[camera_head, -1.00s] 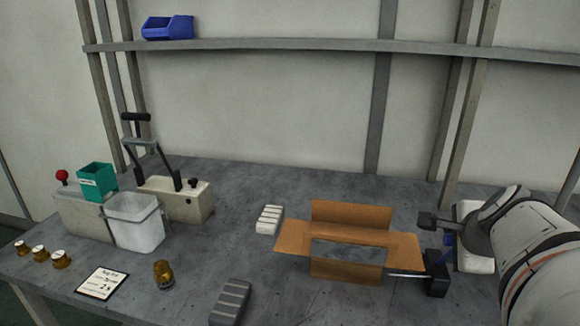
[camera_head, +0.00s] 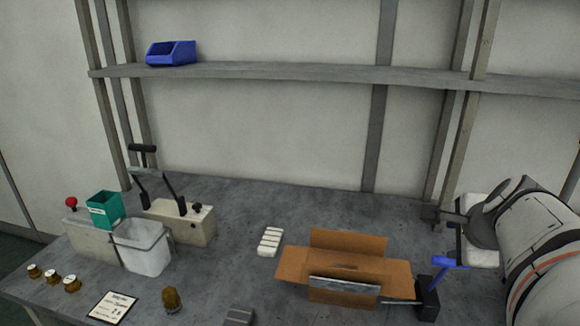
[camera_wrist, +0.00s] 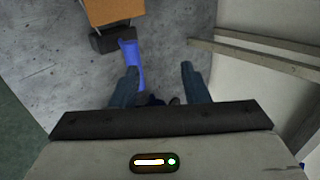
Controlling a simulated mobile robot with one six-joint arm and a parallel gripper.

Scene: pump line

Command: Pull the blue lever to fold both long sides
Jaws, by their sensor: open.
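The blue lever (camera_head: 446,264) stands at the right of the brown carton (camera_head: 298,258), by a black block (camera_head: 428,302). In the wrist view the lever (camera_wrist: 131,62) runs from near the block (camera_wrist: 115,38) down beside the left fingertip. My gripper (camera_wrist: 158,78) is open, its fingers well apart. I cannot tell whether the left finger touches the lever. The carton's short side flaps spread left and right. The carton's edge (camera_wrist: 112,10) shows in the wrist view.
A white ribbed block (camera_head: 270,242) lies left of the carton. Further left are a white bin (camera_head: 141,247), a teal box (camera_head: 105,210), a hand-lever machine (camera_head: 180,222), amber jars (camera_head: 172,300) and a card (camera_head: 113,307). A blue bin (camera_head: 171,53) sits on the shelf.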

